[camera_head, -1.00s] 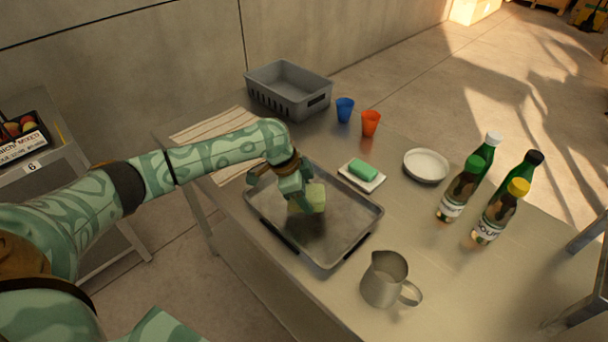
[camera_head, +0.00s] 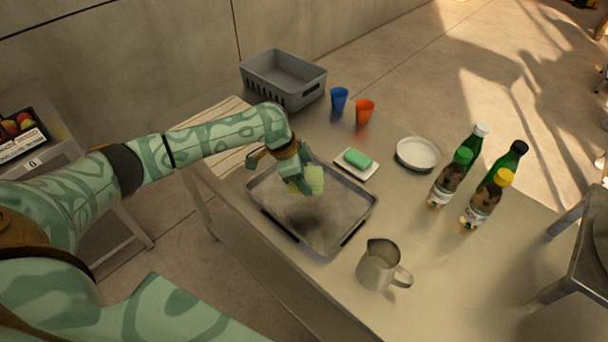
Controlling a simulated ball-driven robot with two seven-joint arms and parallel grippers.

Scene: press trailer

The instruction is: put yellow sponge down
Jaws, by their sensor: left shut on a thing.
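The yellow sponge (camera_head: 315,180), pale yellow-green here, is held in my left gripper (camera_head: 303,183). The gripper is shut on it and partly hides it. Both are over the back part of a grey metal tray (camera_head: 345,222) on the steel table. A dark shadow lies on the tray floor below them, and the sponge seems to be above the floor. A green sponge (camera_head: 357,158) lies on a small white dish (camera_head: 366,172) to the right of the tray. My right gripper is not in view.
A grey crate (camera_head: 284,80), a blue cup (camera_head: 339,99) and an orange cup (camera_head: 365,111) stand at the back. A white plate (camera_head: 417,154) and several bottles (camera_head: 486,199) stand right. A metal jug (camera_head: 378,265) is in front. A striped cloth (camera_head: 213,150) lies behind my arm.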

